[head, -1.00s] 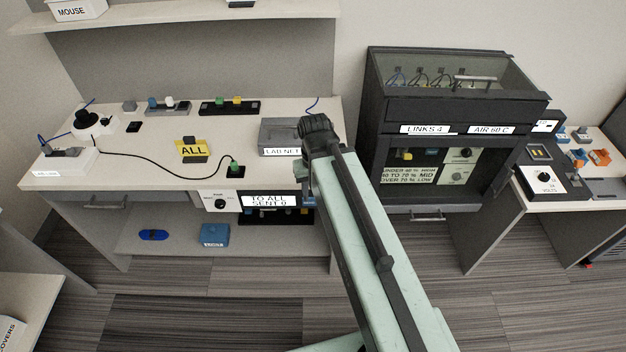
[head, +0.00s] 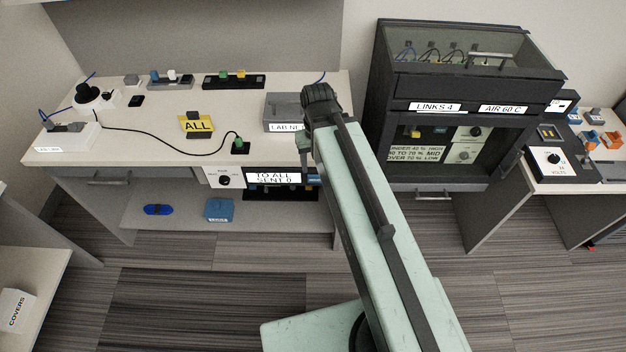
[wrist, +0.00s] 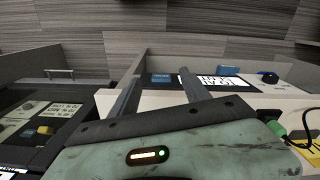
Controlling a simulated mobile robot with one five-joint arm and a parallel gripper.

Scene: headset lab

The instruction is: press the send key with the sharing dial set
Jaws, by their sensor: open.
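The sharing dial (head: 224,180), a dark knob on a white panel, is on the front of the left bench below its top. Right of it the display (head: 273,177) reads TO ALL, SENT 0; it shows upside down in the wrist view (wrist: 210,82). I cannot make out which part is the send key. Small coloured parts sit in the dark strip under the display, too small to tell. My gripper (wrist: 160,84) is open and empty, its two fingers pointing toward the bench front beside the display. In the head view my arm hides much of it.
A yellow ALL card (head: 197,124), a green plug (head: 239,145) on a black cable and a grey LAB NET box (head: 284,112) are on the bench top. A blue box (head: 219,209) lies on the lower shelf. A dark cabinet (head: 455,85) stands right. Floor in front is clear.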

